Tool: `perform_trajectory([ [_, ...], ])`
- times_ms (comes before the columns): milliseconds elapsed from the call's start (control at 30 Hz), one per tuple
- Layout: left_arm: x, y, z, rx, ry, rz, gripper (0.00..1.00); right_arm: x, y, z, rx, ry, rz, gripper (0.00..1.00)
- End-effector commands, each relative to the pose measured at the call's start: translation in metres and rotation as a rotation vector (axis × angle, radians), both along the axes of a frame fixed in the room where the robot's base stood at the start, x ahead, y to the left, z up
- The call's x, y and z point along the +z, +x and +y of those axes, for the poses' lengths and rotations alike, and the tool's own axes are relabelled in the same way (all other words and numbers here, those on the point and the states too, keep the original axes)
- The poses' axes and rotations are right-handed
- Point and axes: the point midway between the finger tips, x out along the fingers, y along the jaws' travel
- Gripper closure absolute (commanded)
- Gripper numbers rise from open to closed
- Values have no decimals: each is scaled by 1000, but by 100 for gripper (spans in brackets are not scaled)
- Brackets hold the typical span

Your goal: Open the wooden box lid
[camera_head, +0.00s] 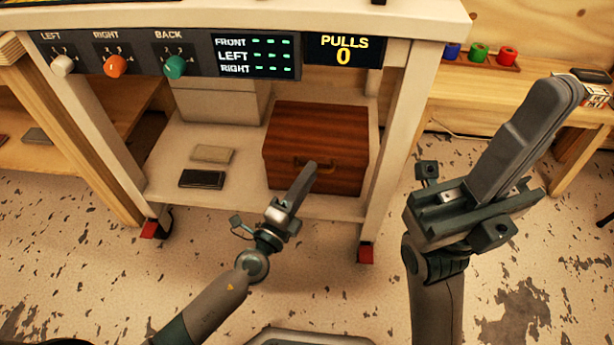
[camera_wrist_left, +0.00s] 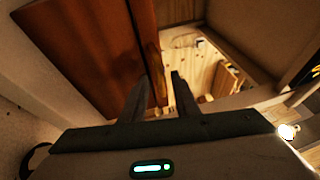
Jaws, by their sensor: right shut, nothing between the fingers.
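The wooden box (camera_head: 335,130), dark reddish brown, stands on the lower shelf of the white workbench. Its lid lies flat and closed, and a handle (camera_head: 330,161) shows on its front. My left gripper (camera_head: 309,172) is in front of the box, its fingertips close to the handle; contact cannot be told. In the left wrist view its fingers (camera_wrist_left: 161,80) stand apart, and the box (camera_wrist_left: 80,45) fills the upper left, its edge running down between the fingertips. My right gripper (camera_head: 575,92) is raised at the right, away from the box, with its fingers together.
A light box (camera_head: 215,103), a beige block (camera_head: 212,154) and a dark block (camera_head: 201,179) are on the shelf (camera_head: 165,165) to the left. Bench legs (camera_head: 392,140) flank the shelf.

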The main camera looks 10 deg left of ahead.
Motion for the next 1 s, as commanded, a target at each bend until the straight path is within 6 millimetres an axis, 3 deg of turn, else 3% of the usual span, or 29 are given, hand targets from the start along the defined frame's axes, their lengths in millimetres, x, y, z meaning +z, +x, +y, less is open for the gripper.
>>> perform_trajectory([
  [167,0,0,0,0,0,0,74,1,0,0,1,3,-2,100],
  [267,0,0,0,0,0,0,98,1,0,1,4,3,-3,100],
  [300,0,0,0,0,0,0,100,2,0,1,4,4,-2,100],
  [833,7,0,0,1,-1,13,100,10,-2,-4,-10,8,-3,100],
  [1000,13,0,0,1,-2,30,100,3,-1,-10,-35,-5,34,100],
])
